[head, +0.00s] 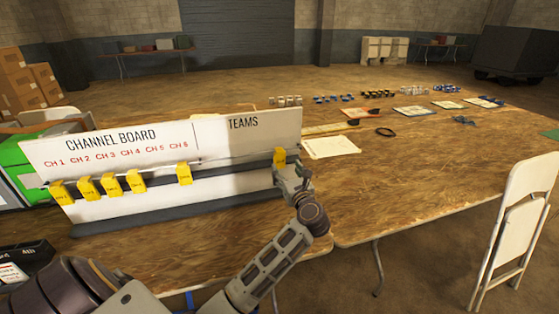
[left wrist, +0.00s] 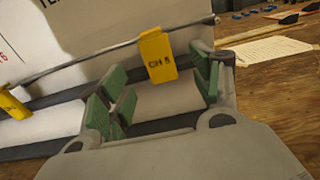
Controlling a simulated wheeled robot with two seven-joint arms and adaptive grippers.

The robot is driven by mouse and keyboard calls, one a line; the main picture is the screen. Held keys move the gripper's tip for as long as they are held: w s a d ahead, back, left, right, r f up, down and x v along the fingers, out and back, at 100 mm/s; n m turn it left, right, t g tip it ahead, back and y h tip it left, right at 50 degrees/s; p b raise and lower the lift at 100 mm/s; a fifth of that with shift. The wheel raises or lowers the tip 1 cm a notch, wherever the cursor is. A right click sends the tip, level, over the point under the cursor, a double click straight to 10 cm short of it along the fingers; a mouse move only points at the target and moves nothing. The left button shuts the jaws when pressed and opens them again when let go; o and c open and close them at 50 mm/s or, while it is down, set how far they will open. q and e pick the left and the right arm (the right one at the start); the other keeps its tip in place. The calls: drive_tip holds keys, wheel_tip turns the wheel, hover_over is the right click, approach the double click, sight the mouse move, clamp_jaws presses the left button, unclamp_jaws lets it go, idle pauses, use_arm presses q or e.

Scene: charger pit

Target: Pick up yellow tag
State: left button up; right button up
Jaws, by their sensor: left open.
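A yellow tag (head: 279,157) hangs from the thin rail under the TEAMS end of the white channel board (head: 240,140). In the left wrist view this tag (left wrist: 157,57) reads CH 5. My left gripper (head: 286,171) is open at the tag, and its fingers partly cover it in the head view. In the left wrist view the tag hangs in the gap between the green-padded fingertips (left wrist: 156,88), with a visible space on both sides. Several other yellow tags (head: 111,184) hang further left along the rail. My right gripper is not in view.
The board stands on a wooden table (head: 400,180) with a dark ledge (head: 180,215) along its foot. Papers (head: 331,147), a black ring (head: 385,132) and rows of small items lie to the right. A white folding chair (head: 515,215) stands at the right edge.

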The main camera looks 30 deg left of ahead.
sight(280, 160)
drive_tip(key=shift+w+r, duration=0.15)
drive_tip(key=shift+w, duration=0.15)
use_arm(q)
drive_tip(key=shift+w+a, duration=0.35)
drive_tip(key=shift+a, duration=0.25)
drive_tip(key=shift+x, duration=1.45)
drive_tip(key=shift+w+a, duration=0.25)
drive_tip(key=shift+a, duration=0.15)
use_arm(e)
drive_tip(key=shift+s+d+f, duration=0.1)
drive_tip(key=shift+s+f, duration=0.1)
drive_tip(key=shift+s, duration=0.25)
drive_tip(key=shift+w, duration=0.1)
use_arm(q)
drive_tip(key=c, duration=1)
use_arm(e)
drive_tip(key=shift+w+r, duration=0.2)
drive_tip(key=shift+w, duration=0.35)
use_arm(q)
drive_tip(key=shift+r, duration=0.1)
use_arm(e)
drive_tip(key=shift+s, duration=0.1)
